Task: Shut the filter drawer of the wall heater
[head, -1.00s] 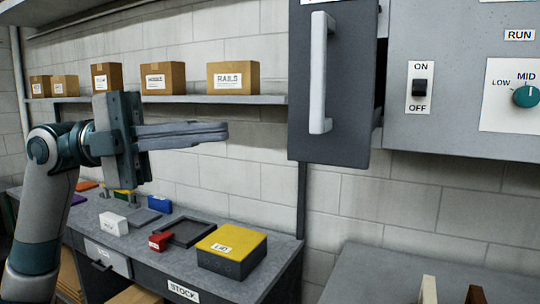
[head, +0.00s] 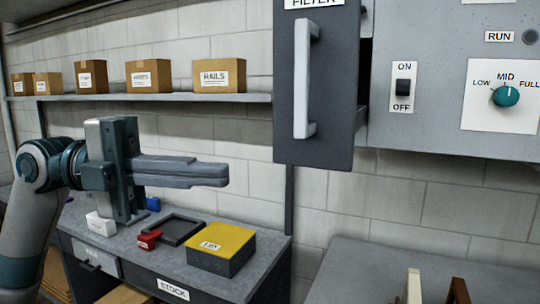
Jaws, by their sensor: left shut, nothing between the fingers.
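The filter drawer (head: 335,135) has a dark grey front with a light vertical handle (head: 301,80) and a FILTER label at its top. It stands out from the left side of the wall heater (head: 430,125), with a dark gap between its front and the heater body. My left gripper (head: 226,176) is shut and empty, pointing right, left of the drawer front and a little lower in the picture. It appears apart from the drawer. My right gripper is not in view.
A workbench (head: 140,262) below holds a yellow-lidded box (head: 222,240), a black tray (head: 178,230) and small items. A shelf (head: 150,98) with cardboard boxes runs along the wall. A grey surface (head: 360,270) lies below the heater. The heater has an ON/OFF switch (head: 402,87) and a dial (head: 505,96).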

